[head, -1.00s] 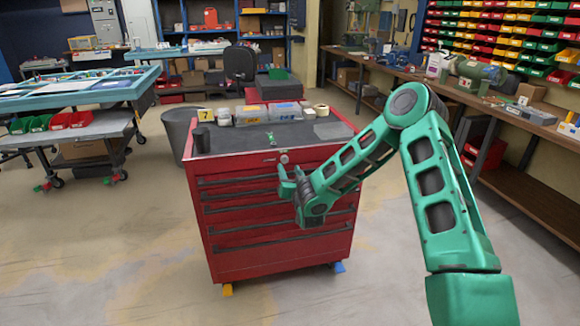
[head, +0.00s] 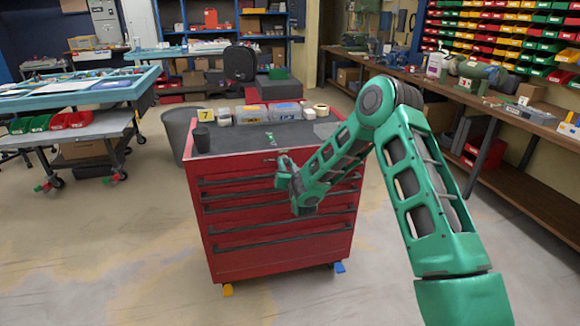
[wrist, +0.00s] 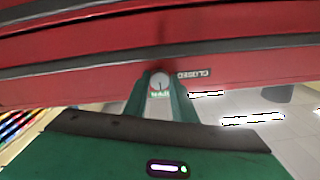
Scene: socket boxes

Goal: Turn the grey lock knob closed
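The grey lock knob (wrist: 160,82) is a small round dial on the front of the red drawer cabinet (head: 230,176). Its dark mark runs roughly toward the green OPEN label below it in the wrist view. A dark CLOSED label (wrist: 194,74) is to its right. My gripper (wrist: 160,90) has one green finger on each side of the knob, and both fingertips appear to touch its sides. In the head view my gripper (head: 285,170) is at the cabinet's upper front and hides the knob.
The cabinet top carries a dark cup (head: 201,138), a yellow card marked 7 (head: 205,115), several clear boxes and a tape roll (head: 321,108). A long workbench (head: 450,92) runs along the right. Floor in front of the cabinet is clear.

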